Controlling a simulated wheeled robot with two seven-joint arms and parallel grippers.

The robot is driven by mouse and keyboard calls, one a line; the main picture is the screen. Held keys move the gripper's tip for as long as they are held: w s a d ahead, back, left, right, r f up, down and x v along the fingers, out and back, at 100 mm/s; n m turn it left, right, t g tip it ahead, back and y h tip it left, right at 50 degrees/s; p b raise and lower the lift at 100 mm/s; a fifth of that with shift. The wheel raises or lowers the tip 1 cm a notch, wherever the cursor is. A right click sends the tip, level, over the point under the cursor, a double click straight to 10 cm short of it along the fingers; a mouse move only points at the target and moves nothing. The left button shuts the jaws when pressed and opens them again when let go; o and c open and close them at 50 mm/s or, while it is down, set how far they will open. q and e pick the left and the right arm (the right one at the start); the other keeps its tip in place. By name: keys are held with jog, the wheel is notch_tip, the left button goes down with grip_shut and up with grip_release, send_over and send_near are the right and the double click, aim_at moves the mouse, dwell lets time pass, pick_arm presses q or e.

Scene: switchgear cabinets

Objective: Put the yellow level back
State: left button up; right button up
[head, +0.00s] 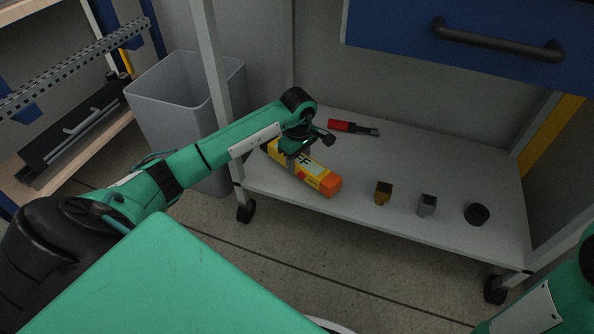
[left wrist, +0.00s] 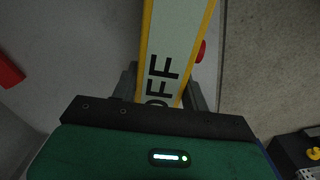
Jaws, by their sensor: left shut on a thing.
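The yellow level (head: 313,173) has an orange end and black lettering. It is at the left front part of the grey lower shelf (head: 350,208) of the cart. I cannot tell whether it rests on the shelf or hangs just above it. My left gripper (head: 296,158) is shut on its middle and hides part of it. In the left wrist view the level (left wrist: 178,50) runs between the two fingers, with the letters "OFF" showing and a red knob at its side. My right gripper is out of view.
A red-handled tool (head: 345,127) lies behind the level. A brass-coloured cup (head: 383,193), a grey cup (head: 427,205) and a black ring (head: 477,214) stand to the right. A grey bin (head: 165,100) and the cart's post (head: 211,75) are at the left. A blue drawer (head: 480,35) overhangs the shelf.

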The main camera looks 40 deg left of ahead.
aim_at(298, 169)
pick_arm(q)
notch_tip(298, 169, down, 4)
jog(key=shift+r+b, duration=0.2)
jog(key=shift+b, duration=0.95)
jog(key=shift+r, duration=0.1)
jog(key=shift+f, duration=0.2)
jog(key=o, duration=1.3)
jog(key=shift+o, duration=0.2)
